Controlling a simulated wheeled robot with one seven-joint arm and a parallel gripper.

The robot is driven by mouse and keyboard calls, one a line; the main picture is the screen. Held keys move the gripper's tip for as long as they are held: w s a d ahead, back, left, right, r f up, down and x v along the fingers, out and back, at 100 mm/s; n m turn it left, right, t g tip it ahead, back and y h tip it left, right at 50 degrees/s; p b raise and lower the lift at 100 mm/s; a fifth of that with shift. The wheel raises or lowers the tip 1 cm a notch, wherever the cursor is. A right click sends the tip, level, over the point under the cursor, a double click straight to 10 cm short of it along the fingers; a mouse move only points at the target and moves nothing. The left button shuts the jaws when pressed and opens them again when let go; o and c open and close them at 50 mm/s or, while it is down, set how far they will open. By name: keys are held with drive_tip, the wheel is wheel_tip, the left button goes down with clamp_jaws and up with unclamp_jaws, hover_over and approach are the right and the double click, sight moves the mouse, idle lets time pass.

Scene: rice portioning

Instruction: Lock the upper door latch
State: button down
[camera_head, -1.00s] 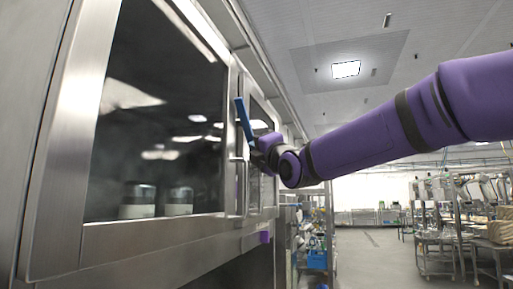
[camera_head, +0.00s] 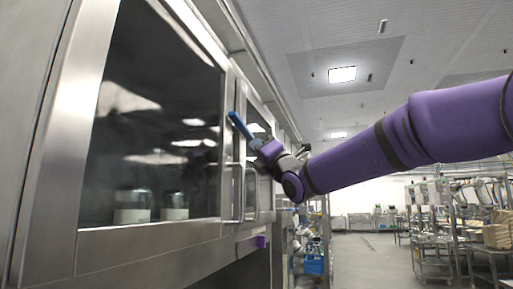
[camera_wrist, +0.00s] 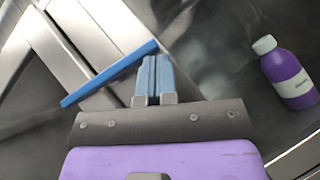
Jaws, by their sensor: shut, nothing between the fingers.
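The upper door latch (camera_head: 240,125) looks like a blue bar on the cabinet front, near the seam by the door handle. It is tilted, its free end pointing up and left in the head view. In the wrist view the blue bar (camera_wrist: 108,75) runs diagonally just beyond the fingers. My gripper (camera_head: 257,144) is at the bar's lower right end. In the wrist view the blue fingers of my gripper (camera_wrist: 153,62) are together and empty, their tips close to the bar's upper end. I cannot tell whether they touch it.
The steel cabinet has a dark glass door (camera_head: 155,120) with vertical handles (camera_head: 236,192). A purple bottle (camera_wrist: 287,73) shows behind the glass in the wrist view. The aisle at right is open.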

drive_tip(key=v, duration=1)
drive_tip(key=shift+s+d, duration=0.1)
